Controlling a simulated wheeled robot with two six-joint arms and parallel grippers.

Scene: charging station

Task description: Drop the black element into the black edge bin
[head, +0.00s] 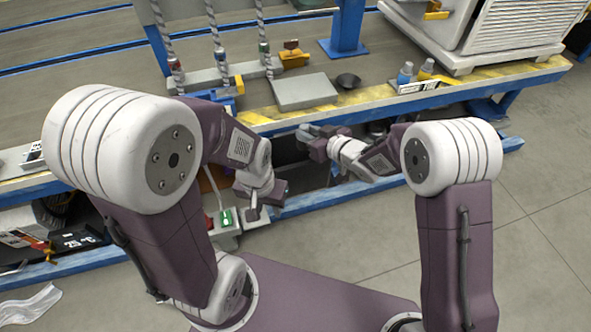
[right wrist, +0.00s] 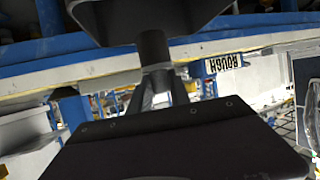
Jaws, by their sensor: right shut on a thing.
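In the head view the element is hard to make out. The black edge bin (head: 303,177) appears as a dark box below the bench edge, under and left of the right gripper and partly hidden by my arms. My left gripper (head: 266,203) hangs low near the bin's left side; its jaw opening is unclear.
A green-lit switch box (head: 226,217) is below the left arm. Floor at right is clear.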

